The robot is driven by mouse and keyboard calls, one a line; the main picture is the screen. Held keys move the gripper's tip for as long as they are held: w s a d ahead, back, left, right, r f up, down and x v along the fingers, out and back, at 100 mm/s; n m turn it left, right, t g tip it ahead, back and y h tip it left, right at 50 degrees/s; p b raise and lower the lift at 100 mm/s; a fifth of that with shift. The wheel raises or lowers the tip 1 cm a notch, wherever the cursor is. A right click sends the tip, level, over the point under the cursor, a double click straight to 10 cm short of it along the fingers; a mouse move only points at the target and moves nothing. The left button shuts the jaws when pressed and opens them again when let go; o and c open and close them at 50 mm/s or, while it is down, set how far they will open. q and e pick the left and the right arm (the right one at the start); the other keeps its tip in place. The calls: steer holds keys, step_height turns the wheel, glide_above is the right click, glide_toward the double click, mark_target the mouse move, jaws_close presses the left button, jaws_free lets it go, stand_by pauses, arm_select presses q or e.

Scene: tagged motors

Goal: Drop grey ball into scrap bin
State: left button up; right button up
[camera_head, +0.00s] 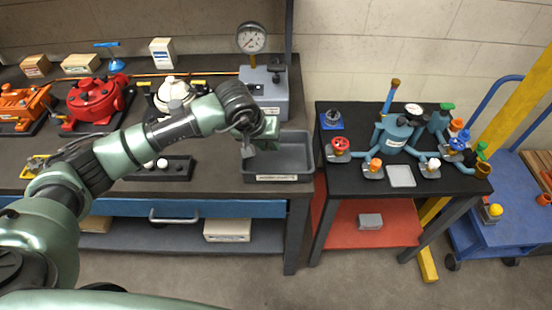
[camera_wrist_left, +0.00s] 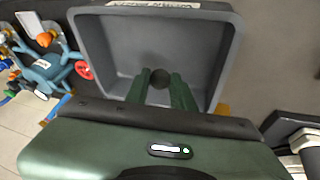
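The scrap bin (camera_head: 297,152) is an open grey box with a label on its front, at the right end of the workbench. My left gripper (camera_head: 258,148) is above the bin's left part, pointing down. In the left wrist view the bin (camera_wrist_left: 215,60) opens below my left gripper (camera_wrist_left: 160,82). A small dark grey ball (camera_wrist_left: 160,78) sits between its two green fingertips, which look closed against it. The ball is hidden in the head view. My right gripper is not in view.
A dark holder with white balls (camera_head: 162,163) lies left of the bin. A grey gauge stand (camera_head: 268,88) stands behind it. Red (camera_head: 97,100) and orange (camera_head: 22,103) motors are farther left. A small table (camera_head: 340,215) with a blue-grey pump (camera_head: 397,135) stands to the right.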

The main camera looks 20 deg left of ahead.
arm_select(q)
steer(key=o, duration=0.4)
steer(key=shift+o, duration=0.2)
steer(key=b+v, duration=0.2)
steer(key=v, duration=0.5)
steer(key=shift+s+r+b, duration=0.2)
steer(key=shift+r+b, duration=0.1)
steer(key=shift+r, duration=0.05)
